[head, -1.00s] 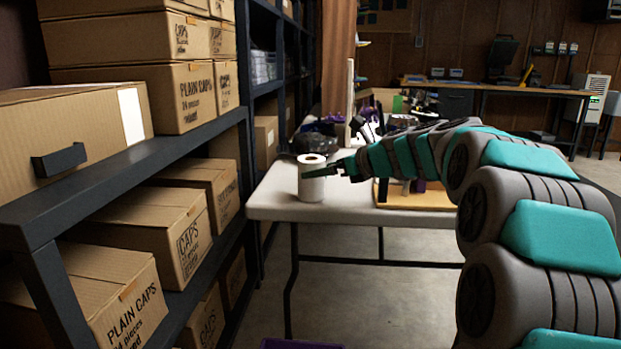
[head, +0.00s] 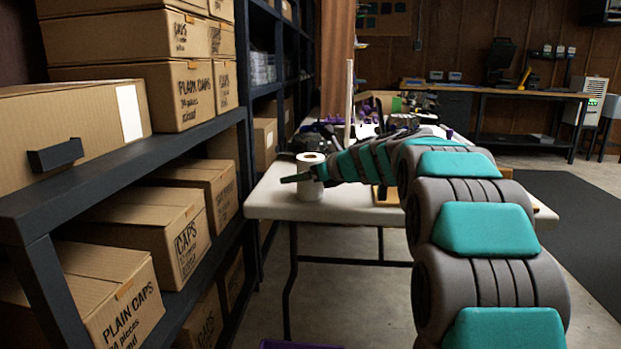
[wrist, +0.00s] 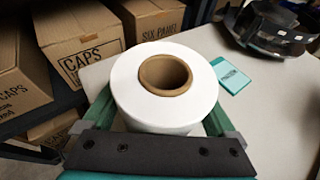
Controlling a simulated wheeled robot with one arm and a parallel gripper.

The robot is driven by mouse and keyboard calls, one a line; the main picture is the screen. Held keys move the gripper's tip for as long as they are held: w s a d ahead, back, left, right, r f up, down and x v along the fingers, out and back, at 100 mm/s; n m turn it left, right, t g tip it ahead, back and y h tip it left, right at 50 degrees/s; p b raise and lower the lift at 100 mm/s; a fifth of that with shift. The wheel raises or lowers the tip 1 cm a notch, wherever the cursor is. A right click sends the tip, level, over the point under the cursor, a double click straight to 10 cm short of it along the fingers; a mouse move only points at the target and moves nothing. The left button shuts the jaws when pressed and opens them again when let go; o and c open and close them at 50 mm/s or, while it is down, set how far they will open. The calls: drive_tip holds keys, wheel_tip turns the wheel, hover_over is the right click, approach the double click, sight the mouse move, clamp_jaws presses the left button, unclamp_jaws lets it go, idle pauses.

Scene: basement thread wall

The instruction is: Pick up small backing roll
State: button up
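The small backing roll (head: 311,187) is a white roll standing upright on the near left part of the white folding table. In the wrist view the roll (wrist: 140,108) shows its brown cardboard core from above. My gripper (wrist: 160,112) is open, with one green finger on each side of the roll. In the head view my gripper (head: 300,177) is level with the roll's upper half, and a finger crosses in front of it. Firm contact between fingers and roll cannot be made out. The roll's lower part is hidden in the wrist view.
The white table (head: 275,206) also holds a dark round object (wrist: 270,28) and a teal card (wrist: 231,77) beyond the roll. A dark shelf (head: 120,163) with cardboard boxes stands close on the left. Open floor lies to the right.

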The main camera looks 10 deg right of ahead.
sight(301, 160)
drive_tip(key=c, duration=1.4)
drive_tip(key=shift+r, duration=0.1)
drive_tip(key=shift+r+p, duration=0.3)
drive_tip(key=shift+r, duration=0.2)
wheel_tip(301, 160, up, 3)
drive_tip(key=shift+f+p, duration=0.2)
drive_tip(key=shift+p, duration=0.35)
drive_tip(key=s+d+r+p, duration=0.1)
drive_tip(key=s+d, duration=0.7)
drive_tip(key=s, duration=0.5)
drive_tip(key=shift+s+d, duration=0.25)
drive_tip(key=shift+s, duration=0.1)
